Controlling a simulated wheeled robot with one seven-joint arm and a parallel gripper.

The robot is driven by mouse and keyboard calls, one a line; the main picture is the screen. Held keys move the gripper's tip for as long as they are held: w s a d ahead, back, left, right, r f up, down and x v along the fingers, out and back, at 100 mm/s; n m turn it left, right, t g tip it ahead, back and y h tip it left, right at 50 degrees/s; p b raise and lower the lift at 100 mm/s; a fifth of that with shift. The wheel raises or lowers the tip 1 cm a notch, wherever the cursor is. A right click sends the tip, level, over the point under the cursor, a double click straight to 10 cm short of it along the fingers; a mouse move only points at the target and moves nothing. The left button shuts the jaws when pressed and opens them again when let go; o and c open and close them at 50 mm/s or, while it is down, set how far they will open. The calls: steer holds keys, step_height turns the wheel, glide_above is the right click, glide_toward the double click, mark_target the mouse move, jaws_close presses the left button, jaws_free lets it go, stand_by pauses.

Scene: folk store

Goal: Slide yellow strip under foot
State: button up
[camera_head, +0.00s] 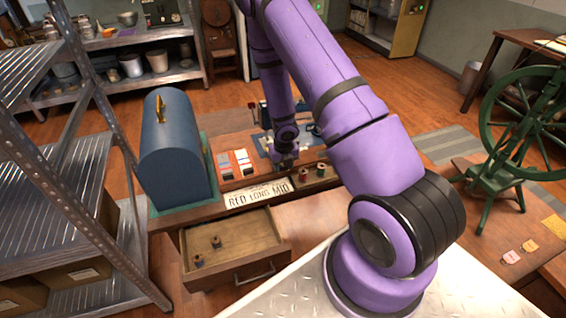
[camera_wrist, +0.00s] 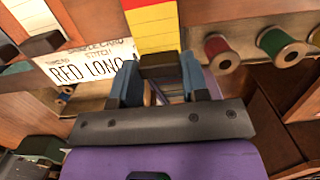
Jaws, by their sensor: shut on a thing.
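In the wrist view my gripper (camera_wrist: 160,85) has its two blue fingers closed about a dark block (camera_wrist: 160,62). A strip with yellow (camera_wrist: 153,42), cream and red bands extends up from this block to the top edge. I cannot tell whether block and strip are one piece. In the head view my gripper (camera_head: 284,163) is low over the bench behind the lettered card (camera_head: 257,192), which reads "RED LONG MID". What it holds is too small to make out there. I cannot make out the foot in either view.
Red (camera_head: 303,174) and green (camera_head: 321,168) spools stand right of my gripper. A blue domed case (camera_head: 175,150) stands at the bench's left. An open drawer (camera_head: 262,224) with two small spools juts out in front. A green spinning wheel (camera_head: 495,170) stands at right.

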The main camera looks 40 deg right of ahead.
steer(key=shift+w+f, duration=0.25)
steer(key=shift+f, duration=0.15)
steer(key=shift+w+d+f, duration=0.1)
steer(key=shift+w+d, duration=0.05)
steer(key=shift+w, duration=0.25)
stand_by(0.4)
steer(key=shift+w+d, duration=0.25)
steer(key=shift+w, duration=0.55)
steer(key=shift+w, duration=0.1)
steer(key=shift+w+d+f, duration=0.1)
steer(key=shift+w+d, duration=0.15)
steer(key=shift+w, duration=0.45)
steer(key=shift+w+d, duration=0.1)
steer(key=shift+w, duration=0.25)
